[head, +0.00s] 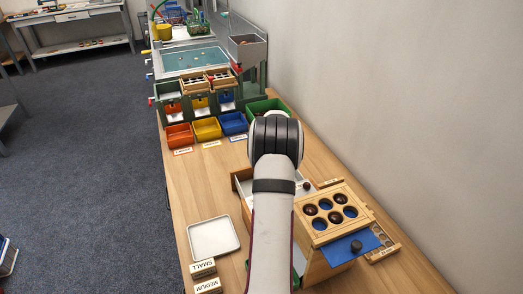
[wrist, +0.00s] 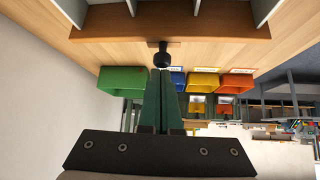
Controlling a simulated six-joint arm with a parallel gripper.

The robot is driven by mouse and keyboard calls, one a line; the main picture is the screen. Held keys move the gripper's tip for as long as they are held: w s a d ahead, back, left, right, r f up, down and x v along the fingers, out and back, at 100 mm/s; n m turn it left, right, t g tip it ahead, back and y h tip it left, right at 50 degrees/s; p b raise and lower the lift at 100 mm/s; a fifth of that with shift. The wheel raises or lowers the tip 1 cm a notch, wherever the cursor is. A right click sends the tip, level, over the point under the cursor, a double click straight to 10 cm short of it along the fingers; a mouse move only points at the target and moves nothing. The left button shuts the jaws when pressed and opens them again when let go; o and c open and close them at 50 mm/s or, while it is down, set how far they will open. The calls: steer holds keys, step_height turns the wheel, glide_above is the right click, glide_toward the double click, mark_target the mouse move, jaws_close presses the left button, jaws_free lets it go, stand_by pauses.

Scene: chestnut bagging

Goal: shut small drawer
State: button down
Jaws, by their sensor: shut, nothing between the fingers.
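A wooden drawer (wrist: 170,27) with pale dividers inside stands open in the wrist view, its front carrying a black knob (wrist: 162,56). In the head view the open drawer (head: 239,187) is partly hidden behind my arm. I cannot read a size label on it. My gripper (wrist: 159,72) is shut and empty, with its green fingers pointing at the knob. The fingertips are close to the knob; I cannot tell whether they touch it. In the head view my arm hides the fingers.
A wooden sorting box (head: 335,198) with round holes stands right of my arm. Orange (head: 179,136), yellow (head: 207,128) and blue (head: 233,122) bins, and a green bin (head: 264,106), stand farther back. A white tray (head: 213,238) lies at front left. A wall bounds the right.

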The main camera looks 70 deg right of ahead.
steer(key=shift+s+a, duration=0.15)
steer(key=s+a, duration=0.5)
steer(key=shift+s+a, duration=0.35)
steer(key=shift+w, duration=0.1)
